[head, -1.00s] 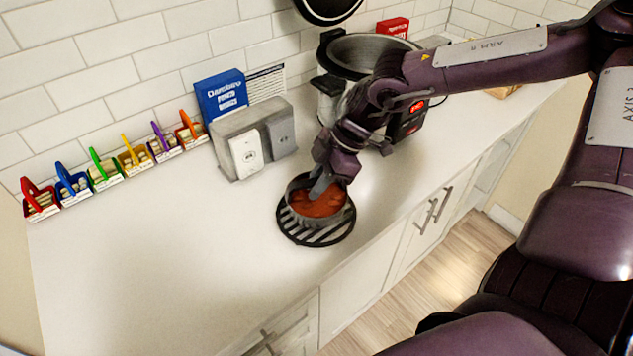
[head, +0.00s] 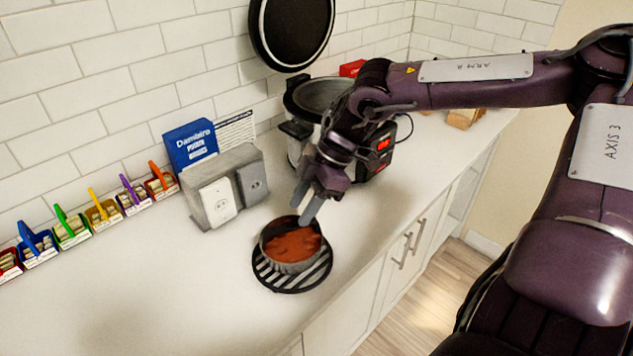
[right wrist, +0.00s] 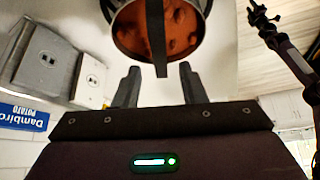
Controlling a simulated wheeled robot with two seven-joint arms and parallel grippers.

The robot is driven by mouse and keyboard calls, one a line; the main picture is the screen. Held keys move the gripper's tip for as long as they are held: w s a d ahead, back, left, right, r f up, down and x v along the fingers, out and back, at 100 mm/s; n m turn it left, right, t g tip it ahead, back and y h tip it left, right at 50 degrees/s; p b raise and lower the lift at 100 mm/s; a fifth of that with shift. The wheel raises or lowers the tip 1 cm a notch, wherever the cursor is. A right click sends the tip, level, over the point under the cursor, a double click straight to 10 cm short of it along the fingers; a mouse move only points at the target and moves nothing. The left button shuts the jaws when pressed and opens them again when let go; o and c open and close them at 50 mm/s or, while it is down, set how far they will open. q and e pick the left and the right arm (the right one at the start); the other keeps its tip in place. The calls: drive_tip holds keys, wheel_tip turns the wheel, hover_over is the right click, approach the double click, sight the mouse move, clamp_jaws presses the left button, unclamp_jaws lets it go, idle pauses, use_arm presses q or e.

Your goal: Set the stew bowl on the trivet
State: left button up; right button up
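The stew bowl (head: 290,249), a grey round bowl of orange-red stew, sits upright on the black slatted trivet (head: 292,285) on the counter. In the right wrist view the bowl (right wrist: 126,40) lies just beyond my fingertips, with a dark strip crossing in front of it. My right gripper (head: 307,208) is above the bowl's back rim.
Several coloured holders (head: 103,211) line the wall at left. The front left counter is clear.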

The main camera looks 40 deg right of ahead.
drive_tip(key=v, duration=0.6)
idle(0.4)
